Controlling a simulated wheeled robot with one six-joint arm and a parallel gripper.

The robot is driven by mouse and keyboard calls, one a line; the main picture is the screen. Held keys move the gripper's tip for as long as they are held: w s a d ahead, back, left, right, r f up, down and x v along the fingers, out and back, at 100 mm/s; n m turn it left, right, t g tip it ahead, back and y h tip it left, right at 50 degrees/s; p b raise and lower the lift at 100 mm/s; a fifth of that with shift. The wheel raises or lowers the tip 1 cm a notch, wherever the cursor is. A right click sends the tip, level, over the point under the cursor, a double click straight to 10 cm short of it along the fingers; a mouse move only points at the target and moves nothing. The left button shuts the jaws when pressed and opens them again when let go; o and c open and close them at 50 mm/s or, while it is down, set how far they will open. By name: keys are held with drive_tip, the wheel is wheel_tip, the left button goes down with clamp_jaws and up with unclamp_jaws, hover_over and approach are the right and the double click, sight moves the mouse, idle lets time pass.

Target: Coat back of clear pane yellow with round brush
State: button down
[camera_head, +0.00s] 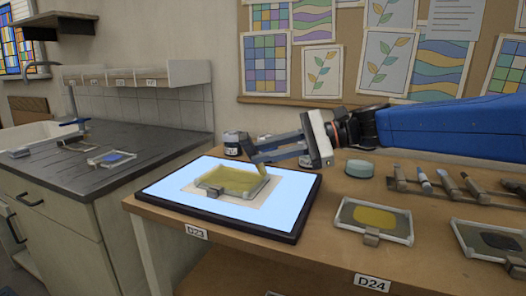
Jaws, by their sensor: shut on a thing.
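The clear pane (230,181) lies in a light frame on a pale sheet on the glowing light panel (165,188). Much of its upper face looks yellow, with uneven tone. A small grey block sits at its front left edge. My gripper (254,153) reaches in from the right above the panel's back edge. It is shut on a slim brush (261,169), whose yellowish lower end points down at the pane's back right part. The tip looks at or very near the surface; I cannot tell if it touches. The bristle shape is too small to tell.
Jars (232,143) stand behind the panel. A round pale green tin (360,168) sits right of it. A sink counter (90,178) stands left.

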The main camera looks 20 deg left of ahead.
drive_tip(key=shift+r, duration=0.1)
drive_tip(key=shift+r, duration=2.4)
